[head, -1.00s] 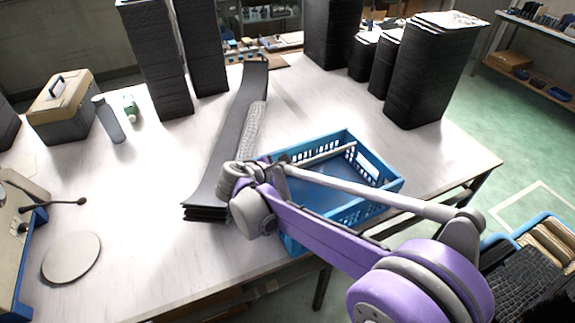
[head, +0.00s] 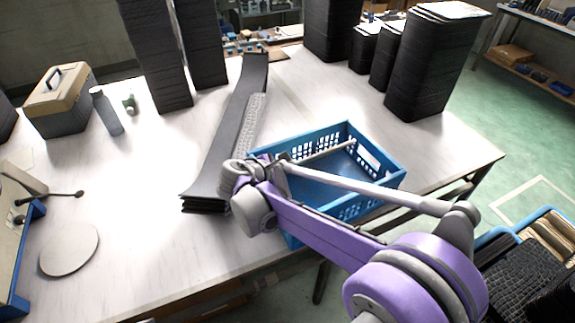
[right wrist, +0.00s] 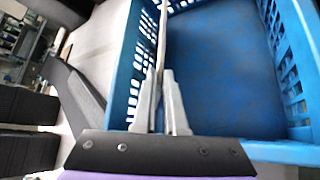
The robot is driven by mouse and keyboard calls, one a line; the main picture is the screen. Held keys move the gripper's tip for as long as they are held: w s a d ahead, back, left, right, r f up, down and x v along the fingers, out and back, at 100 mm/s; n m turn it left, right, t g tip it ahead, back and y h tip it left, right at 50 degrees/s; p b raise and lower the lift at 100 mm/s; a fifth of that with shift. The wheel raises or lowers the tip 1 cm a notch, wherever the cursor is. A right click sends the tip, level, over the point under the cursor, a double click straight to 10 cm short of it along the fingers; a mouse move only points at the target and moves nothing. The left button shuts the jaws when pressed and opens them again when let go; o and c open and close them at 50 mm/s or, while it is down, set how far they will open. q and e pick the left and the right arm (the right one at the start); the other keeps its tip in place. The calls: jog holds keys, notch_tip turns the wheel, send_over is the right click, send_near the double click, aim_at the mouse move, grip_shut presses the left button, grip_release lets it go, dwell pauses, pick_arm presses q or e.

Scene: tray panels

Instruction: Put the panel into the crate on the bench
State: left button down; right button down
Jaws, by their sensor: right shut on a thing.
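The blue crate (head: 392,170) stands on the white bench (head: 120,210) near its front right edge. The panel (head: 325,152) shows as a thin light strip, nearly edge-on, inside the crate's outline along its back wall. My right gripper (head: 284,162) is at the crate's left end, partly hidden by its own arm. In the right wrist view the fingers (right wrist: 160,100) are shut on the panel (right wrist: 161,38), which runs away from them beside the slotted wall of the crate (right wrist: 122,80). Whether the panel touches the crate floor cannot be told. My left gripper is not in view.
A long dark stack of strips (head: 225,135) lies left of the crate, with a grey textured strip (head: 253,120) beside it. Tall black stacks (head: 428,65) stand at the back. The bench's left middle is clear.

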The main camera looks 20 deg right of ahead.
jog(key=shift+f+b, duration=0.4)
jog(key=shift+f, duration=0.2)
dwell(0.4)
jog(key=c, duration=0.9)
grip_release()
jog(key=v, duration=1)
jog(key=shift+s+a+r, duration=0.2)
jog(key=shift+a, duration=0.1)
